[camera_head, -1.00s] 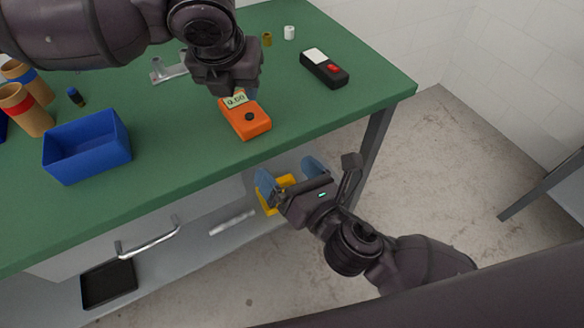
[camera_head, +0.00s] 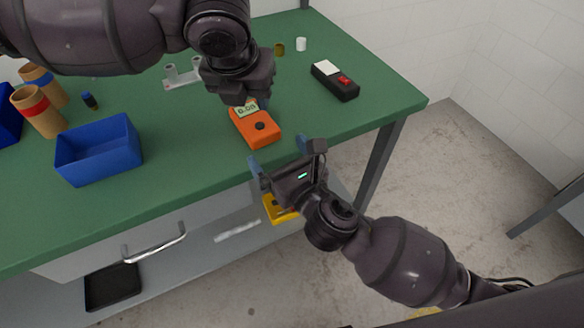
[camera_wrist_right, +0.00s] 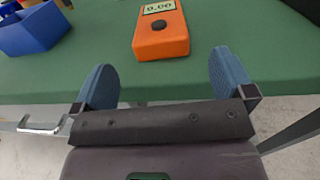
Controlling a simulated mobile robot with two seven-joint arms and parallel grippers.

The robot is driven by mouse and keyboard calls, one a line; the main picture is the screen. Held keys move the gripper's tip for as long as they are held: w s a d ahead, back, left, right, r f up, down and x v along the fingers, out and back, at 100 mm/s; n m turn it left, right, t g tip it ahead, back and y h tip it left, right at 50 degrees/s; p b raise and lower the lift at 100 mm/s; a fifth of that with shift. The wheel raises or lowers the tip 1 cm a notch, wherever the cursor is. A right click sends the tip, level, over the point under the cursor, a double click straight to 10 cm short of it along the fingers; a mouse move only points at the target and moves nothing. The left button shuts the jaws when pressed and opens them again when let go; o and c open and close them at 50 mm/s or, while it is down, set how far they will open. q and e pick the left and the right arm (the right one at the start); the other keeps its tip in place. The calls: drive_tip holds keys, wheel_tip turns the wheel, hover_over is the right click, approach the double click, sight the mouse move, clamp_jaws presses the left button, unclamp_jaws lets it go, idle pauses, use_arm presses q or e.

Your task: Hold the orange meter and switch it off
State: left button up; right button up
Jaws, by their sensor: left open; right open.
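The orange meter (camera_head: 257,130) lies on the green table near its front edge, with a lit display and a dark round knob. In the right wrist view the meter (camera_wrist_right: 160,42) lies ahead of the fingers, its display reading about 0.00. My left gripper (camera_head: 240,98) is over the display end of the meter; its fingers are mostly hidden by the hand, and I cannot tell if they touch it. My right gripper (camera_head: 277,162) is open and empty just off the table's front edge, near the knob end. Its two blue fingers (camera_wrist_right: 164,82) are wide apart.
A blue bin (camera_head: 98,150) stands on the table (camera_head: 190,150) at left, near cardboard tubes (camera_head: 36,110). A grey bracket (camera_head: 184,75) is behind. A yellow object (camera_head: 279,209) is below the table edge.

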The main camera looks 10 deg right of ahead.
sight(267, 139)
drive_tip(key=shift+x, duration=1.9)
drive_tip(key=c, duration=1.1)
use_arm(q)
clamp_jaws()
